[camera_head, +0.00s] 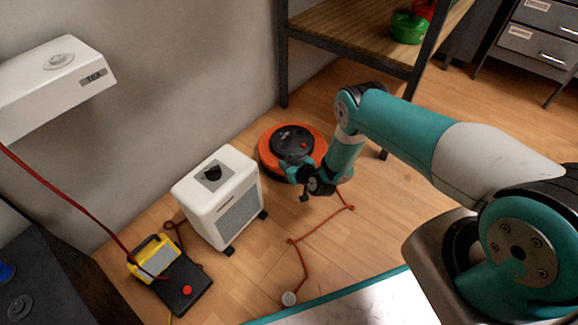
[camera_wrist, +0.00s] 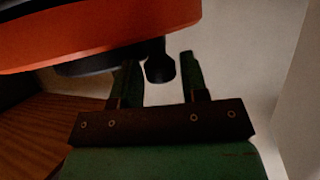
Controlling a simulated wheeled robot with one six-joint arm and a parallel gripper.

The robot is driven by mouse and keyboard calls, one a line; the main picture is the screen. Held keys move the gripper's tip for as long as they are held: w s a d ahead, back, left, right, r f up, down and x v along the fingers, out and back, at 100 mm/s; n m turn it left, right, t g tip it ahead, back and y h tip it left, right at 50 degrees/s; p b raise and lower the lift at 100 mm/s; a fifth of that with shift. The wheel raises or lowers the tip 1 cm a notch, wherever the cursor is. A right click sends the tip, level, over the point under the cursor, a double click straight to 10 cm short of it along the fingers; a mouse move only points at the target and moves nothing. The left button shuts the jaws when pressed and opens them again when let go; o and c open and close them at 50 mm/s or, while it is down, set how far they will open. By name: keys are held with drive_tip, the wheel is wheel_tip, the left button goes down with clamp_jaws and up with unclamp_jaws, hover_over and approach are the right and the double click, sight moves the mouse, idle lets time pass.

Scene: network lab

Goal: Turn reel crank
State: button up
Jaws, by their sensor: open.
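The reel (camera_head: 265,158) is a round orange drum with a black top and a small red spot, on the wood floor beside the wall. In the wrist view its orange rim (camera_wrist: 95,32) fills the upper left. A dark rounded knob (camera_wrist: 160,69), which looks like the crank's handle, hangs below the rim. My gripper (camera_wrist: 158,72) is open, with one finger on each side of the knob; I cannot tell whether they touch it. In the head view my gripper (camera_head: 291,163) is at the reel's near side, and the crank cannot be made out there.
A white wheeled box (camera_head: 218,192) stands left of the reel. A red cord (camera_head: 318,229) runs over the floor to a round plug (camera_head: 289,298). A metal-framed shelf (camera_head: 345,45) stands behind. A yellow device (camera_head: 153,257) and black pedal box (camera_head: 183,288) are at lower left.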

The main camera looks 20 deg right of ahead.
clamp_jaws()
drive_tip(key=shift+a, duration=0.15)
